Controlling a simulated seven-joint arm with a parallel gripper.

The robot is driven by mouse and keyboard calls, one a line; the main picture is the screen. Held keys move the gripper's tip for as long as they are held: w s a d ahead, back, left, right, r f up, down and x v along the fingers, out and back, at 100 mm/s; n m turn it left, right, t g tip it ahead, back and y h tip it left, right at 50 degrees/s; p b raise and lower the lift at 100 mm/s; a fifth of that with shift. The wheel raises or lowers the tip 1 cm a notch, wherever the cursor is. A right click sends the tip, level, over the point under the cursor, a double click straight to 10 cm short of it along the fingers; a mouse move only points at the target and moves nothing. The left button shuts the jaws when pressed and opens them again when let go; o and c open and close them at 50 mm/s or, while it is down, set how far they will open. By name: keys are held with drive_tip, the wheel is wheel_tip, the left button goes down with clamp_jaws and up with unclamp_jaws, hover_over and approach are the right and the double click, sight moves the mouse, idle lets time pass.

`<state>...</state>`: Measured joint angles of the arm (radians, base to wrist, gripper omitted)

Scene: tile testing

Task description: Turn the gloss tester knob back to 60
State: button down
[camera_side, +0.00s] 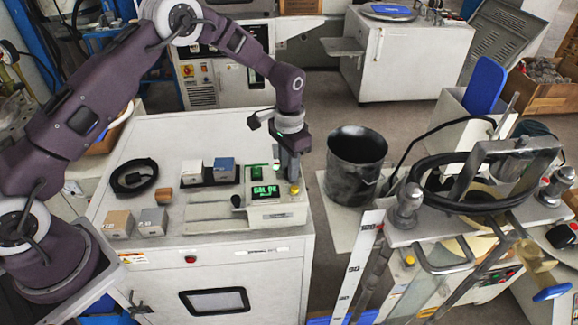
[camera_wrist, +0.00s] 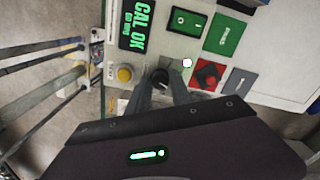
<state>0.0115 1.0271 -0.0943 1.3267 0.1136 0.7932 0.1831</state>
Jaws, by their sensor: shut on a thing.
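The gloss tester (camera_side: 277,213) is a pale box on the white cabinet top. Its green display (camera_wrist: 138,24) reads CAL OK, with a smaller line under it that is hard to read; the display also shows in the side view (camera_side: 265,192). My gripper (camera_wrist: 161,82) points down at the tester's panel, its fingers closed around a small dark knob (camera_wrist: 160,75). In the side view my gripper (camera_side: 291,178) is at the panel's right part, and the knob is hidden there. The knob's setting marks are mostly covered by the fingers.
A yellow button (camera_wrist: 124,73), a red square control (camera_wrist: 208,75) and a green-lit switch (camera_wrist: 187,21) lie close around the knob. Small blocks (camera_side: 153,221) and a black cable coil (camera_side: 134,177) sit to the left. A black bucket (camera_side: 356,160) stands to the right.

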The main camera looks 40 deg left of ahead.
drive_tip(key=shift+m, duration=0.4)
drive_tip(key=c, duration=1.1)
unclamp_jaws()
drive_tip(key=shift+c, duration=0.2)
wheel_tip(320, 180, up, 7)
drive_tip(key=shift+r, duration=0.1)
